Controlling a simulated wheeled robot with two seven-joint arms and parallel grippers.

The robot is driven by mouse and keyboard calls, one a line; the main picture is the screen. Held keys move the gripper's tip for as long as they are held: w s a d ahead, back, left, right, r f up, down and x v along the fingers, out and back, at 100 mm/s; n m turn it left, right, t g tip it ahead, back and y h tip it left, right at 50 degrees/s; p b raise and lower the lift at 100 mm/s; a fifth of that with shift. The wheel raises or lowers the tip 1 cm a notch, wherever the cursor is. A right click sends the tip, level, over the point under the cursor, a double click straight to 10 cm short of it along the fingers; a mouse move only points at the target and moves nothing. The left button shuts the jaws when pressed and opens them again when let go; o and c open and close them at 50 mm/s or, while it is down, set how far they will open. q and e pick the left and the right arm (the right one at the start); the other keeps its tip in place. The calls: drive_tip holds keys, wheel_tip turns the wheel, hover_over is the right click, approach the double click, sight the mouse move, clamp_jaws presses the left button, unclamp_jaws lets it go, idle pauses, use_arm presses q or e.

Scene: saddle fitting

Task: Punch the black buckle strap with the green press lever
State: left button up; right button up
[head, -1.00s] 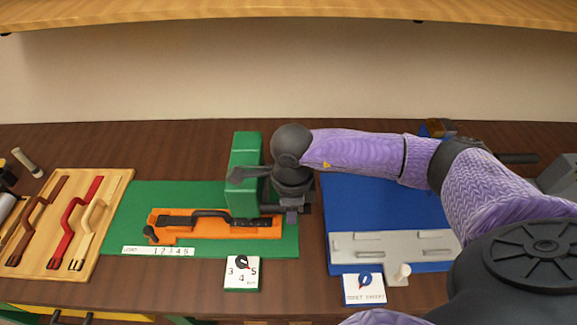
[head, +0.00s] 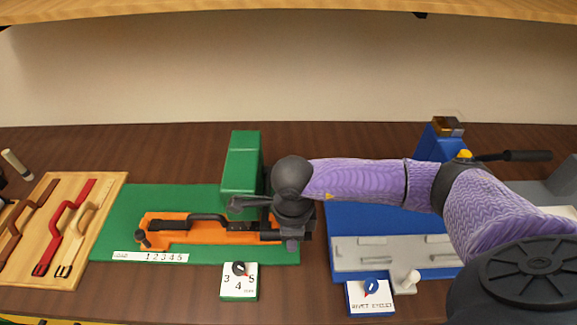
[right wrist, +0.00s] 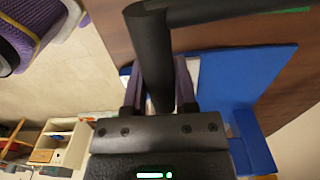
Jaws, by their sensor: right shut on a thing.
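The black buckle strap (head: 188,219) lies along the orange carriage (head: 180,236) on the green base (head: 118,222). Its right end runs beneath my right arm's wrist and is hidden there. The green press (head: 240,160) stands behind the right part of the carriage. My right gripper (right wrist: 160,92) is shut around a black round bar (right wrist: 152,50), which looks like the press lever's grip. In the head view my wrist hides most of the lever and the fingers. My left gripper is not in view.
A number dial (head: 239,281) stands in front of the green base. To the right is a blue station (head: 350,215) with a grey fixture (head: 385,252) and its own dial card (head: 370,298). A wooden board (head: 105,195) with brown, red and tan straps lies at left.

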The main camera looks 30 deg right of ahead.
drive_tip(key=f+b, duration=0.2)
drive_tip(key=f, duration=0.1)
drive_tip(key=f+b, duration=0.1)
drive_tip(key=shift+s+a+f, duration=0.15)
drive_tip(key=shift+s+f, duration=0.05)
drive_tip(key=shift+s, duration=0.05)
idle(0.6)
